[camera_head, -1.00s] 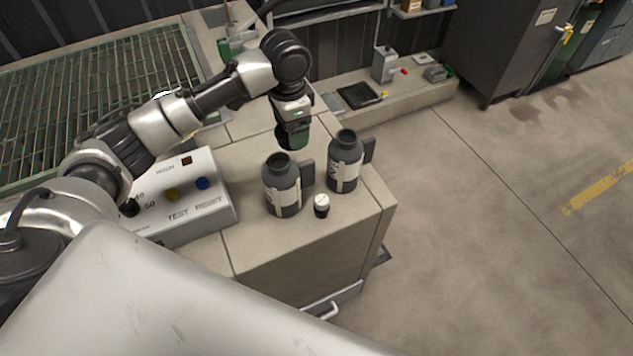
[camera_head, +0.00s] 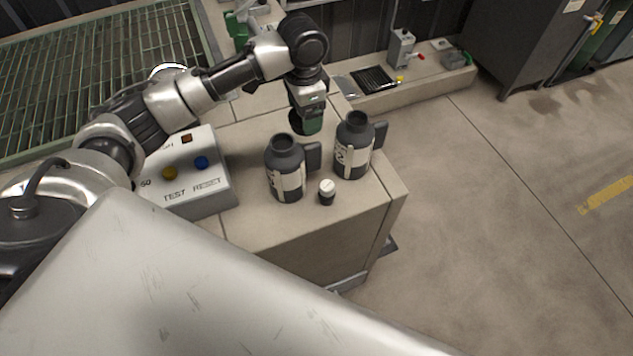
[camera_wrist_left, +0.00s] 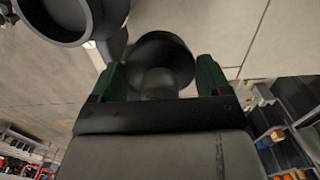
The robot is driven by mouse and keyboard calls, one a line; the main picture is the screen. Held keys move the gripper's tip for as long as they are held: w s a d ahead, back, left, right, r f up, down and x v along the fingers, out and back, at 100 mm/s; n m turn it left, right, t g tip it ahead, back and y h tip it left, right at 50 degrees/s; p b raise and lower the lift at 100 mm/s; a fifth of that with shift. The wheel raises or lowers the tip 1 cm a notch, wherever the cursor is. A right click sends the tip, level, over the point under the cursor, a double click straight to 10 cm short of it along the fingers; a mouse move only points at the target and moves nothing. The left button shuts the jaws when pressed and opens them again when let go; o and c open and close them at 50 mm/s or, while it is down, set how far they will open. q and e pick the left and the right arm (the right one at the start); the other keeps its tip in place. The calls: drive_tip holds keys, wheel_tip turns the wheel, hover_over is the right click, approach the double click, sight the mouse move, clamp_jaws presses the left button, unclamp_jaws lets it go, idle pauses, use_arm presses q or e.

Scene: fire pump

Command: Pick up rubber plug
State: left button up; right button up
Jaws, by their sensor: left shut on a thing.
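My left gripper (camera_head: 308,124) is just behind the two dark bottles, above the bench top. In the left wrist view its green fingers (camera_wrist_left: 160,78) are shut on a dark, round, flared piece, the rubber plug (camera_wrist_left: 160,55). In the head view the dark rounded plug (camera_head: 297,121) shows at the fingers, partly hidden by them. My right gripper is not in view.
Two dark, labelled bottles (camera_head: 286,170) and (camera_head: 353,148) stand upright on the bench (camera_head: 255,225), with a small black-and-white capped item (camera_head: 327,190) in front. A grey TEST/RESET box (camera_head: 195,188) is left. Open floor lies right.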

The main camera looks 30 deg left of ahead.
use_arm(q)
wheel_tip(320, 180, down, 3)
drive_tip(key=shift+r+b, duration=0.15)
drive_tip(key=shift+b, duration=0.75)
wheel_tip(320, 180, down, 10)
drive_tip(key=shift+r, duration=0.1)
drive_tip(key=o, duration=0.7)
drive_tip(key=shift+o, duration=0.2)
